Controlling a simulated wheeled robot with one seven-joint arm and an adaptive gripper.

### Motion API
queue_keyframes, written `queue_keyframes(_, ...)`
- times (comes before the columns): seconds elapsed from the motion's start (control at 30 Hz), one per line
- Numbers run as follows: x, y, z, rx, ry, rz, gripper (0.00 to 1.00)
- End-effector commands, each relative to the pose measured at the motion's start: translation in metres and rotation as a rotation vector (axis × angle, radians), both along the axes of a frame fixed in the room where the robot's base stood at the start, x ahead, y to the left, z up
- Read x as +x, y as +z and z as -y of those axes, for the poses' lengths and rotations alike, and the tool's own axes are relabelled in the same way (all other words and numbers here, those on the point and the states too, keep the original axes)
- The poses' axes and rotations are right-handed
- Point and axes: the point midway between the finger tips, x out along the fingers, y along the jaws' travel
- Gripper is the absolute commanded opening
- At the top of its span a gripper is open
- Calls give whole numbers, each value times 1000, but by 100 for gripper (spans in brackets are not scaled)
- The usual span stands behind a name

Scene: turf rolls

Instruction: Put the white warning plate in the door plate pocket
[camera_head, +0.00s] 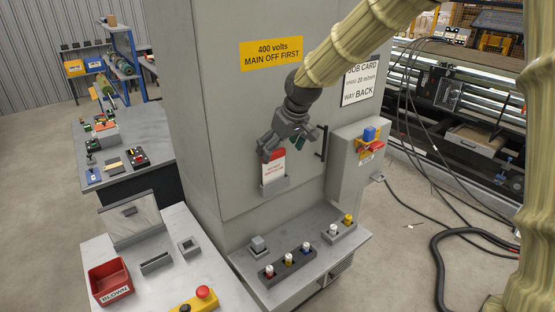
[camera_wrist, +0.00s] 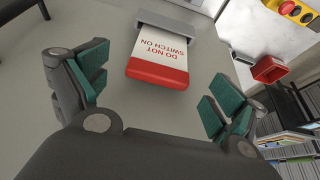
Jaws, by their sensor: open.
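The white warning plate (camera_head: 274,167) has a red top band and red lettering, "DO NOT SWITCH ON" in the wrist view (camera_wrist: 160,50). It stands upright in the grey door plate pocket (camera_head: 275,187) on the cabinet door, with its lower part hidden inside. The pocket also shows in the wrist view (camera_wrist: 180,25). My gripper (camera_head: 284,150) is in front of the door at the plate's upper end. In the wrist view its green-padded fingers (camera_wrist: 155,90) are spread wide, with the plate's red end beyond and between them, not touching.
A black door handle (camera_head: 322,143) is right of the pocket, and a switch box (camera_head: 358,165) with a red knob is beyond it. A ledge (camera_head: 300,245) with fuses projects below. A red bin (camera_head: 110,281) stands on the lower-left bench.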

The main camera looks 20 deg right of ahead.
Motion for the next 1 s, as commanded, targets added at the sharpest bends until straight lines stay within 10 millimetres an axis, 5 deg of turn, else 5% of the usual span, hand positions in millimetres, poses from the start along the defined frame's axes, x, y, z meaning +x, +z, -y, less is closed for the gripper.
queue_keyframes(0.6, -26, 65, 10, -1, 0, 1, 95)
queue_keyframes(1.0, -29, 74, 11, 0, 0, 0, 95)
